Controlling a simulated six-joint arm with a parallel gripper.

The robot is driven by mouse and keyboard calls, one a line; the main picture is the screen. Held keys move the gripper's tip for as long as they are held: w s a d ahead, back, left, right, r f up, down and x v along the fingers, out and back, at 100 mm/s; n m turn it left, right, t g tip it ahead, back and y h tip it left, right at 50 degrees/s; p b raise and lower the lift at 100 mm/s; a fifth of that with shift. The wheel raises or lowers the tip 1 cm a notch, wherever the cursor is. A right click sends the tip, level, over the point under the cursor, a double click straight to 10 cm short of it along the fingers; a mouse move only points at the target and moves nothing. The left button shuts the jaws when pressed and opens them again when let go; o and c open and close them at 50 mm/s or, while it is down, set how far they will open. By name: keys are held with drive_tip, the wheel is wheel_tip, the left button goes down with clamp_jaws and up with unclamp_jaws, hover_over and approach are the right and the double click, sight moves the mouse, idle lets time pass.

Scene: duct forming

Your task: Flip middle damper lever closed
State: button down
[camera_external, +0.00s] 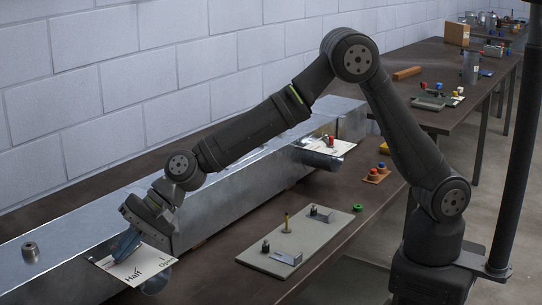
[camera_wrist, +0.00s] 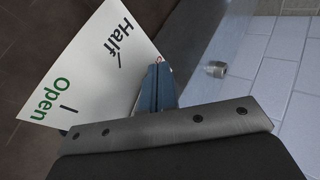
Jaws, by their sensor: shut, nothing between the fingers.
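A white damper label plate (camera_external: 148,262) printed "Half" and "Open" sits on the side of the metal duct (camera_external: 240,165), at lower left. It also fills the left of the wrist view (camera_wrist: 95,65). My gripper (camera_external: 120,255) is tilted down over this plate, its blue fingers together with nothing held between them. In the wrist view the closed fingertips (camera_wrist: 158,66) are beside the plate's right edge. A small red bit shows at the fingertips; it may be part of the lever, which is otherwise hidden. The lever's position cannot be told.
Another damper plate (camera_external: 338,147) with a red lever (camera_external: 331,141) is farther along the duct. A metal fitting (camera_external: 30,251) stands on the duct at left. A grey board (camera_external: 295,241) with small parts lies on the bench. A green ring (camera_external: 358,208) lies beside it.

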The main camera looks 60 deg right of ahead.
drive_tip(key=s, duration=0.1)
drive_tip(key=s+d, duration=0.1)
drive_tip(key=s, duration=0.2)
drive_tip(key=shift+s+d+r, duration=0.15)
drive_tip(key=shift+d+r, duration=0.05)
drive_tip(key=shift+d, duration=0.15)
drive_tip(key=s+d+r, duration=0.2)
drive_tip(key=s+r, duration=0.4)
drive_tip(key=shift+s+d, duration=0.2)
drive_tip(key=shift+d, duration=0.15)
drive_tip(key=w+f, duration=0.2)
drive_tip(key=w+a+f, duration=0.1)
drive_tip(key=w, duration=0.1)
drive_tip(key=w+a+f, duration=0.1)
drive_tip(key=w+f, duration=0.1)
drive_tip(key=shift+f, duration=0.3)
drive_tip(key=d, duration=0.3)
drive_tip(key=w+d, duration=0.1)
drive_tip(key=shift+d+f, duration=0.25)
drive_tip(key=shift+f, duration=0.1)
drive_tip(key=shift+d+n+g, duration=0.3)
drive_tip(key=shift+n+g, duration=0.3)
drive_tip(key=shift+n, duration=0.1)
